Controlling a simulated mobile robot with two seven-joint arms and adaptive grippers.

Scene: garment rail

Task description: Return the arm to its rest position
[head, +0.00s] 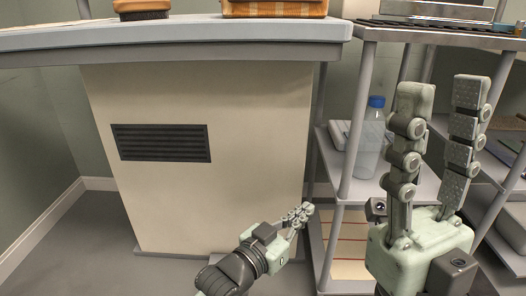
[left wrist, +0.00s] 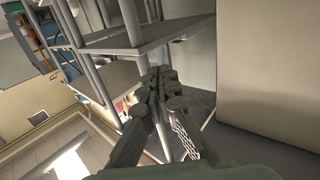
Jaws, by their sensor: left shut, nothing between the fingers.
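My left gripper (head: 304,211) is low in front of the pale counter's right edge, beside the shelf unit. Its fingers are together with nothing between them. In the left wrist view the same gripper's fingers (left wrist: 158,80) meet at their tips, with shelf posts and boards behind them. My right gripper (head: 442,95) is large and close at the right of the head view, pointing up. Its two fingers stand apart and nothing shows between them. It hides part of the shelf unit.
The cream counter (head: 240,150) has a grey top with a brush (head: 142,8) and an orange plaid item (head: 275,8) on it. The shelf unit (head: 342,185) at right holds a clear bottle with a blue cap (head: 369,150). Bare floor (head: 85,245) lies at left.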

